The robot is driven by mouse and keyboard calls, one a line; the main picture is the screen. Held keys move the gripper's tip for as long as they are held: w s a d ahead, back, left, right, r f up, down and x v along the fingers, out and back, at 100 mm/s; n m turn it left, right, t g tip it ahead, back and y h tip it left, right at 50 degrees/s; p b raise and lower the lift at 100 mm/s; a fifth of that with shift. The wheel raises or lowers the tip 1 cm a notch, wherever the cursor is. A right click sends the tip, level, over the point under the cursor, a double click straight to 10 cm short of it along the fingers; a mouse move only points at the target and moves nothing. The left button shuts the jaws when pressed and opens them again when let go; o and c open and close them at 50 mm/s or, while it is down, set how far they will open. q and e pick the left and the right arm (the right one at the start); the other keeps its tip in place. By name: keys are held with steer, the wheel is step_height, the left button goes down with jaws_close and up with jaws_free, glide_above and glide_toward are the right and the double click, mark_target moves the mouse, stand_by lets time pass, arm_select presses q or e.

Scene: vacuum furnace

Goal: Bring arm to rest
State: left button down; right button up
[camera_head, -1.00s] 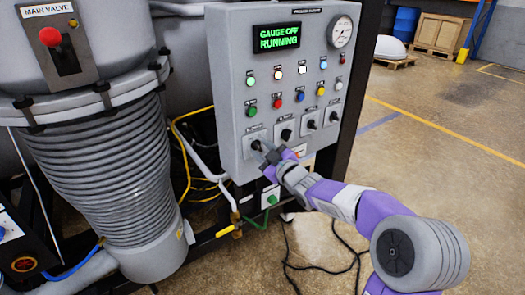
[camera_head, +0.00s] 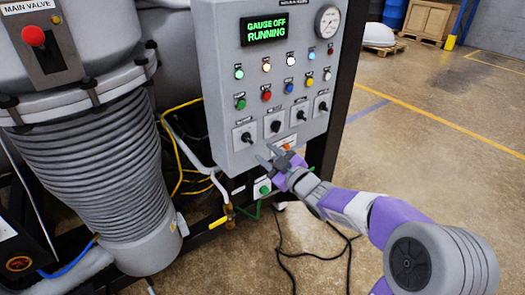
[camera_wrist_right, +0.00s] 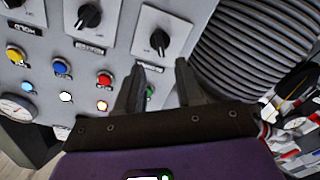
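My right gripper (camera_head: 268,156) is at the lower edge of the grey control panel (camera_head: 222,95), below the row of black rotary switches. Its two fingers are apart with nothing between them, and it stands clear of the leftmost switch (camera_head: 246,137). In the right wrist view the fingers (camera_wrist_right: 160,78) are spread, and a black rotary switch (camera_wrist_right: 160,41) shows beyond them. The panel display (camera_head: 268,29) reads "GAUGE OFF RUNNING". My left gripper is not in view.
A large ribbed grey bellows (camera_head: 95,175) stands left of the panel, below the main valve with its red knob (camera_head: 34,37). Yellow and green hoses and black cables run below the panel. The floor (camera_head: 430,150) to the right is open. A wooden crate (camera_head: 427,20) stands far back.

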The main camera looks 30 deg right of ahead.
steer(key=s+a+f+m+g+y+p, duration=0.15)
steer(key=a+f+m+g, duration=0.35)
steer(key=f, duration=0.8)
steer(key=a+f+m+g+p, duration=0.25)
steer(key=a+f, duration=0.45)
steer(key=f, duration=0.7)
steer(key=s+a+f+g, duration=0.3)
steer(key=s+a+f, duration=0.1)
steer(key=s, duration=0.3)
steer(key=s+a+f+m+g+p, duration=0.1)
steer(key=s+a+f+g, duration=0.2)
steer(key=s, duration=0.4)
steer(key=s+a+f+m+g+y+p, duration=0.1)
steer(key=s+a+f+g, duration=0.3)
steer(key=s+a+f, duration=0.2)
steer(key=shift+s+f, duration=0.65)
steer(key=shift+f, duration=0.05)
